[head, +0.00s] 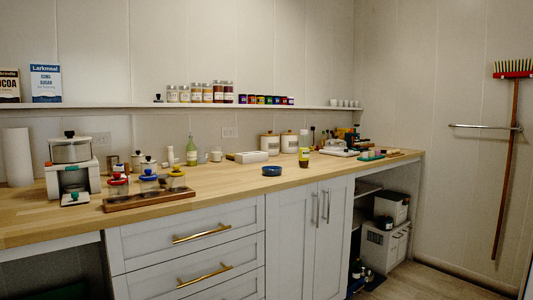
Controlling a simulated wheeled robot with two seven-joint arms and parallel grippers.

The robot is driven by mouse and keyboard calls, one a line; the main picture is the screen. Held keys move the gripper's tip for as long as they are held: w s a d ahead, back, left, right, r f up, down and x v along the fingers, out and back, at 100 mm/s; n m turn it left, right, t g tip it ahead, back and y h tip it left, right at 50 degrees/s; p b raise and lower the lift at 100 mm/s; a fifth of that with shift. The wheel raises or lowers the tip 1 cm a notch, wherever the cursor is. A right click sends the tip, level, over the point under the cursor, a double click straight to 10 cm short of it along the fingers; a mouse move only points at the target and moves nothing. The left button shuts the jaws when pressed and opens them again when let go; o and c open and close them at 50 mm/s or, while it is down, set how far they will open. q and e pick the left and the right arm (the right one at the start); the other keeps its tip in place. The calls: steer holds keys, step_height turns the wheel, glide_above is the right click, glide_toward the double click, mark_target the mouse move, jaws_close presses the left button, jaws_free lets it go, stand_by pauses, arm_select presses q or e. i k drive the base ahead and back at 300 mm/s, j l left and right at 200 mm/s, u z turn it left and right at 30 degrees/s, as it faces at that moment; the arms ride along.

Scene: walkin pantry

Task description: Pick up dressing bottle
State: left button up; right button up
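A tall bottle (304,156) with a yellow-green body and a pale label stands upright near the front of the wooden counter (225,190), right of the middle. A green glass bottle (191,154) with a narrow neck stands upright further left, towards the back wall. No readable label shows which of the two is the dressing bottle. Neither of my grippers is in view.
A blue bowl (271,171) sits left of the yellow-green bottle. A shelf (110,105) runs above the counter. The counter's front middle is mostly clear.

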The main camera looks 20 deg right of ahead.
mark_target(304, 148)
steer(key=i+l+u, duration=0.1)
steer(key=l+u, duration=0.3)
steer(key=l, duration=0.7)
steer(key=k+l+u, duration=0.1)
steer(key=l+u, duration=0.3)
steer(key=l, duration=0.7)
